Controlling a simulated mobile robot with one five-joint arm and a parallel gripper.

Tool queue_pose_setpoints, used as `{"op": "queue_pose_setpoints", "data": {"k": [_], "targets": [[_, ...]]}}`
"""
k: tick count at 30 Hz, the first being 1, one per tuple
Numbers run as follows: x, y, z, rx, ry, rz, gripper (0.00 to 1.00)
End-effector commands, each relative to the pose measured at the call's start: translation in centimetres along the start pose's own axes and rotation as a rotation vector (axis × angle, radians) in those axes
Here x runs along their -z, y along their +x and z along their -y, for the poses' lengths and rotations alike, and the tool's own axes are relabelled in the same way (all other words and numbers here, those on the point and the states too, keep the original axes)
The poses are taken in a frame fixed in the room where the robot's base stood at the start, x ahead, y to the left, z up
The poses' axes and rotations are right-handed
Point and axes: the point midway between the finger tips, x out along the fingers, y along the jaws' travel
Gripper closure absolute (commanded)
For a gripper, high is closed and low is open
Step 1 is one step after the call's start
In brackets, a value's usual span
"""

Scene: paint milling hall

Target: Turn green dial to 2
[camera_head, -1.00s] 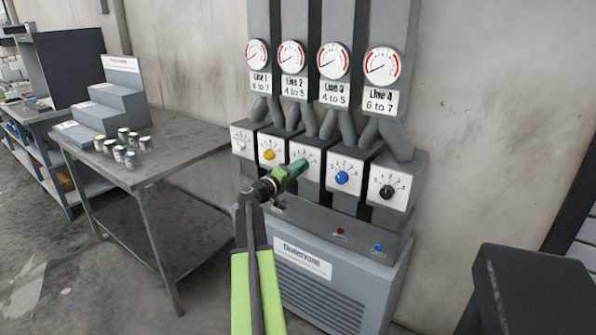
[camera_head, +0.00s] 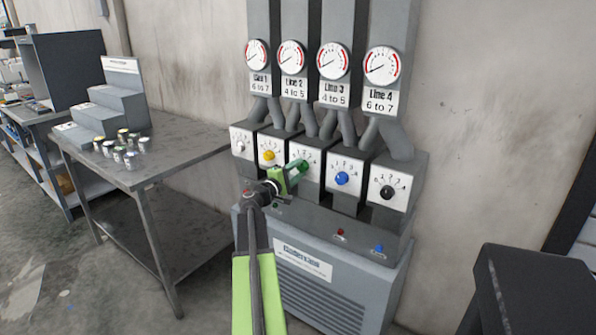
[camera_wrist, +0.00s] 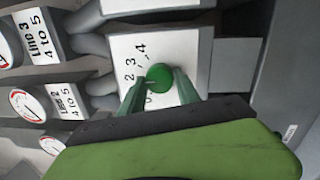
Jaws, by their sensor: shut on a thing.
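The green dial (camera_wrist: 160,76) sits on a white scale plate (camera_wrist: 143,45) in the wrist view, with 2, 3 and 4 readable around it. My gripper (camera_wrist: 157,86) is shut on the dial, with one finger on each side of it. In the head view my gripper (camera_head: 296,173) reaches the middle panel of the row and hides part of that panel's scale. A thin light mark shows at the dial's left side in the wrist view, but I cannot tell exactly which number it points to.
A yellow dial (camera_head: 268,156) is just left and a blue dial (camera_head: 342,178) just right. A white dial (camera_head: 240,147) and a black dial (camera_head: 387,192) are at the ends. Gauges (camera_head: 333,61) and pipes stand above. A metal table (camera_head: 180,150) is at left.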

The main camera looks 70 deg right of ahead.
Motion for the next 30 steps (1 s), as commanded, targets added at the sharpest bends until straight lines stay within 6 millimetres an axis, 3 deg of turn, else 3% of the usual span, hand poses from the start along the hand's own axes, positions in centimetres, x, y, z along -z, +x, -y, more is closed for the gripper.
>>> {"op": "queue_pose_setpoints", "data": {"k": [11,12,16,26,30], "targets": [[-0.1,0.0,0.1,0.001,-0.001,0.001,1.0],[-0.1,0.0,0.0,0.001,-0.001,0.001,0.56],[0.0,0.0,0.0,0.0,-0.001,0.001,0.4],[0.0,-0.3,0.0,0.0,-0.001,-0.001,0.4],[-0.1,-2.5,0.1,0.0,-0.001,-0.002,0.4]]}}
